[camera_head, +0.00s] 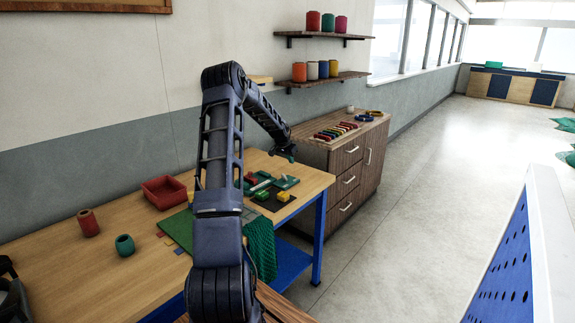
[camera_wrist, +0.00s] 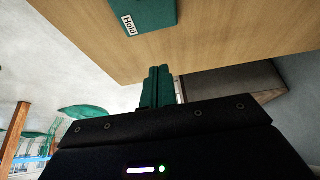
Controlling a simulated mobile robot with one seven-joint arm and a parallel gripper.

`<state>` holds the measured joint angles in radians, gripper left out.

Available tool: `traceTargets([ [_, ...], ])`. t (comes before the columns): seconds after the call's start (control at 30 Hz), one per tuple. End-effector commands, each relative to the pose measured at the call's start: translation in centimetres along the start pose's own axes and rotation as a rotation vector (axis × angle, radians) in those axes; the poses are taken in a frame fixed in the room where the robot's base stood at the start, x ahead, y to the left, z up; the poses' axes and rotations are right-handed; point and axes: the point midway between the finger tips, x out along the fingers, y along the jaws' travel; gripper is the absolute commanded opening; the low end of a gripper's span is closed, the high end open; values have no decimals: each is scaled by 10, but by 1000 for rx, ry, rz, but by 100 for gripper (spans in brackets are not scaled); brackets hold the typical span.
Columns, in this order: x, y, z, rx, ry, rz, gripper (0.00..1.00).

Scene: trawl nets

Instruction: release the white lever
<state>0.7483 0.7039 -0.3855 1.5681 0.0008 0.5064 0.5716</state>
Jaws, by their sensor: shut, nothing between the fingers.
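A small pale bar (camera_head: 262,186) lies among green parts near the right end of the workbench in the head view; it may be the white lever, but it is too small to be sure. In the wrist view a green block (camera_wrist: 148,14) with a white "Hold" label sits on the wooden top. No lever shows clearly there. My gripper (camera_head: 286,153) is above and to the right of the green parts, apart from them. In the wrist view its green fingers (camera_wrist: 158,86) are together and empty, near the bench edge.
The workbench (camera_head: 130,275) also holds a red tray (camera_head: 165,192), a red pot (camera_head: 88,223), a green pot (camera_head: 125,245), small yellow blocks (camera_head: 283,197) and a green net (camera_head: 261,247) over its front edge. A wooden cabinet (camera_head: 345,170) stands beyond its right end.

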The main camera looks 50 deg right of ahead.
Motion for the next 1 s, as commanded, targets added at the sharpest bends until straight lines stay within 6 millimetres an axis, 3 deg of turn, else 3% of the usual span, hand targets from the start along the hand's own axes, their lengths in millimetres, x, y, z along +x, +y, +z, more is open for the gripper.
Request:
traceTargets([
  [0.6,-82,0,32,0,-1,0,0],
  [1.0,-93,1,37,0,-1,1,0],
])
